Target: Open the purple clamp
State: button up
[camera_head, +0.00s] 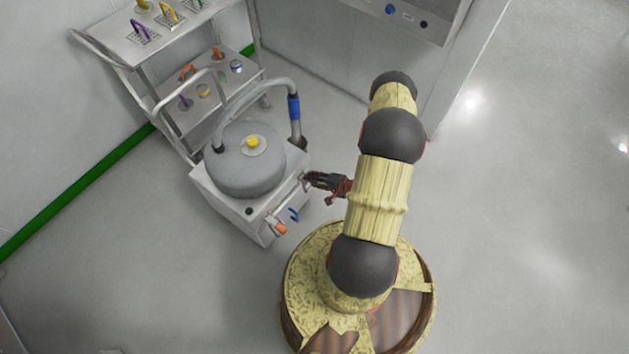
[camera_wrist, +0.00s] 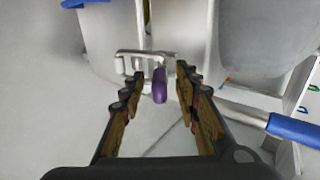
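The purple clamp (camera_wrist: 159,88) shows in the wrist view as a short purple handle on a silver metal bracket (camera_wrist: 133,54). My gripper (camera_wrist: 169,78) is open, with one finger on each side. The purple handle lies between the fingertips in the picture, nearer the left one. I cannot tell whether a finger touches it. In the head view my gripper (camera_head: 318,180) is at the right front edge of the wheeled grey unit (camera_head: 230,206); the clamp there is hidden or too small to make out.
The unit carries a round grey vessel (camera_head: 247,172) and a hose with a blue band (camera_head: 294,108). Blue (camera_head: 294,215) and orange (camera_head: 280,229) handles sit on its front. A shelf cart (camera_head: 110,45) with coloured handles stands behind. Floor at right is clear.

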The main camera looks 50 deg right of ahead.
jog(key=shift+s, duration=0.1)
jog(key=v, duration=1.1)
jog(key=shift+s+r, duration=0.25)
jog(key=shift+r, duration=0.05)
